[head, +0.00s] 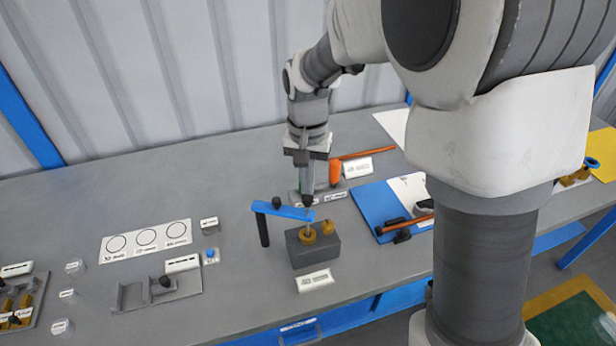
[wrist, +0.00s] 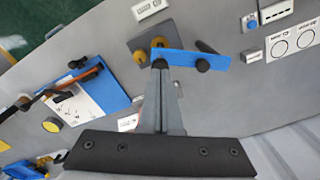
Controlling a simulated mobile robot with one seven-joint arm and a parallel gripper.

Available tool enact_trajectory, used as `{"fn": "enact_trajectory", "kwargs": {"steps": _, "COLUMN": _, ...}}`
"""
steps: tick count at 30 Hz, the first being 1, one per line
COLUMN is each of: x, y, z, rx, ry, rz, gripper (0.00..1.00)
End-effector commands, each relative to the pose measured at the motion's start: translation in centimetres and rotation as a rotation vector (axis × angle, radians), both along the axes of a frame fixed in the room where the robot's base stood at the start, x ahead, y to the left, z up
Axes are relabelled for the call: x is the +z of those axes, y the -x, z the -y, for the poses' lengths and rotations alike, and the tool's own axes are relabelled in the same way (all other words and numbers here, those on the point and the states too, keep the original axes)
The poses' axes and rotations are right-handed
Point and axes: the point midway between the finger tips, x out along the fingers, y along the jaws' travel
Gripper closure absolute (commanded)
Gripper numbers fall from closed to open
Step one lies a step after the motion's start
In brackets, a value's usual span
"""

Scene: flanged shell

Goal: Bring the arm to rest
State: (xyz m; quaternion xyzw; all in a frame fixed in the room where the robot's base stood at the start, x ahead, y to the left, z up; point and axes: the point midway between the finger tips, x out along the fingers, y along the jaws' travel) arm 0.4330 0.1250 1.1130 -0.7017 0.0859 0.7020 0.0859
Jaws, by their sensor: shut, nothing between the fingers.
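My gripper (head: 307,203) points down over the middle of the bench, its fingers together with nothing visible between them. In the wrist view the gripper (wrist: 160,66) shows end on beside a blue bar. The blue bar (head: 284,210) has a dark knob on top and a black handle hanging at its left end. It reaches to a dark grey block (head: 313,252) that carries brass-coloured round parts (head: 327,227). The fingertips are right above the bar's right end; I cannot tell whether they touch it.
A blue board (head: 367,207) with tools lies right of the block. An orange tool (head: 335,172) stands behind the gripper. A white card with circles (head: 146,241) and a grey holder (head: 156,291) lie to the left. The wall is behind the bench. Bare bench (head: 60,220) lies at far left.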

Motion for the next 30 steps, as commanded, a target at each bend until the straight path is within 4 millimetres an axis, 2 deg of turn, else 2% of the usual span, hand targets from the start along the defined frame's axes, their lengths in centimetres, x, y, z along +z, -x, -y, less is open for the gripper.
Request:
{"fn": "enact_trajectory", "kwargs": {"steps": 4, "x": 0.9, "y": 0.0, "z": 0.0, "rx": 0.0, "ry": 0.0, "rz": 0.001, "gripper": 1.0}}
{"fn": "enact_trajectory", "kwargs": {"steps": 21, "x": 1.3, "y": 0.1, "z": 0.2, "rx": 0.001, "ry": -0.003, "rz": 0.006, "gripper": 1.0}}
{"fn": "enact_trajectory", "kwargs": {"steps": 26, "x": 3.7, "y": 1.2, "z": 1.6, "rx": 0.018, "ry": -0.019, "rz": 0.048, "gripper": 1.0}}
{"fn": "enact_trajectory", "kwargs": {"steps": 30, "x": 6.9, "y": 3.3, "z": 3.8, "rx": 0.048, "ry": -0.036, "rz": 0.114, "gripper": 1.0}}
